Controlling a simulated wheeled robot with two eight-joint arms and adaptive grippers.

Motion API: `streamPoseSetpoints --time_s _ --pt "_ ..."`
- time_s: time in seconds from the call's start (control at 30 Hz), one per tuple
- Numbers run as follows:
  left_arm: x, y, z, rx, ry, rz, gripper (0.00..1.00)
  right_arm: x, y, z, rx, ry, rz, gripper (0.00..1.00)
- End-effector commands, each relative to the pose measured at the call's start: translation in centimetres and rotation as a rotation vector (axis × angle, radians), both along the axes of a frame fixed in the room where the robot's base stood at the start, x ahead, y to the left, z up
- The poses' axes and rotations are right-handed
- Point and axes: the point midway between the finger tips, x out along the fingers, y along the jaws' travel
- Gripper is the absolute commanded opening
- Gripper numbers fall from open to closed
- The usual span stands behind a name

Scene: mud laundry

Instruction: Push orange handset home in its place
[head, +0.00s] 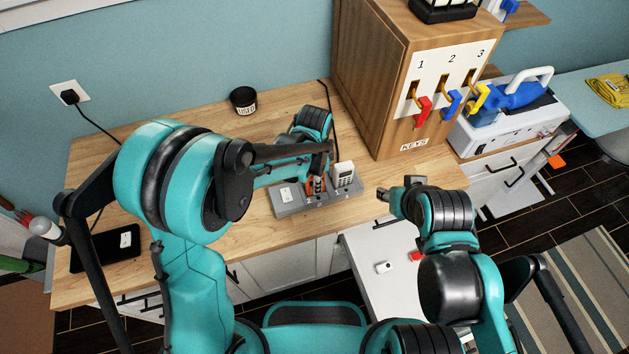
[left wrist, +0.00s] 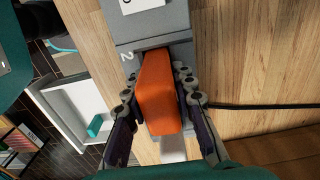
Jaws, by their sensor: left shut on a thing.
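The orange handset (left wrist: 158,95) is upright between the fingers of my left gripper (left wrist: 157,92), which is shut on it. In the head view only a little of the orange handset (head: 317,185) shows behind my left gripper (head: 318,177). It stands over the middle part of the grey charging base (head: 290,198), beside the dark slot marked 2. How deep its lower end sits in the slot is hidden. My right gripper (head: 392,197) is apart from the base, to its right, over the counter's front edge; its finger gap is unclear.
A white handset (head: 344,172) stands at the base's right end. A black cable (left wrist: 250,107) runs over the counter from the base. A wooden key cabinet (head: 385,80) stands to the right. Below the counter a white drawer (head: 365,290) is open. A black cup (head: 243,100) stands behind.

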Motion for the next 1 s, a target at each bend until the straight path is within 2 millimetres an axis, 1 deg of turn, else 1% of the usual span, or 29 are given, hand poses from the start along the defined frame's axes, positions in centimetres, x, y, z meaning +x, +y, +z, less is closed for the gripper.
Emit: streamPoseSetpoints --time_s 0.23,0.27,0.3,0.33,0.57,0.6,0.63,1.0 --pt "0.01 0.0 0.05 0.0 0.0 0.0 0.05 0.01 0.0 0.04 0.0 0.0 0.0 0.4" --pt "0.01 0.0 0.05 0.0 0.0 0.0 0.3 0.01 0.0 0.04 0.0 0.0 0.0 0.4" --pt "0.01 0.0 0.05 0.0 0.0 0.0 0.41 0.01 0.0 0.04 0.0 0.0 0.0 0.4" --pt "0.01 0.0 0.05 0.0 0.0 0.0 0.49 0.01 0.0 0.04 0.0 0.0 0.0 0.4" --pt "0.0 0.0 0.05 0.0 0.0 0.0 0.49 0.01 0.0 0.04 0.0 0.0 0.0 0.4" --pt "0.01 0.0 0.04 0.0 0.0 0.0 0.39 0.01 0.0 0.04 0.0 0.0 0.0 0.4" --pt "0.01 -0.01 0.04 0.0 0.0 0.0 0.32 0.01 0.0 0.04 0.0 0.0 0.0 0.4" --pt "0.01 0.0 0.04 0.0 0.0 0.0 0.32 0.0 0.0 0.04 0.0 0.0 0.0 0.4"
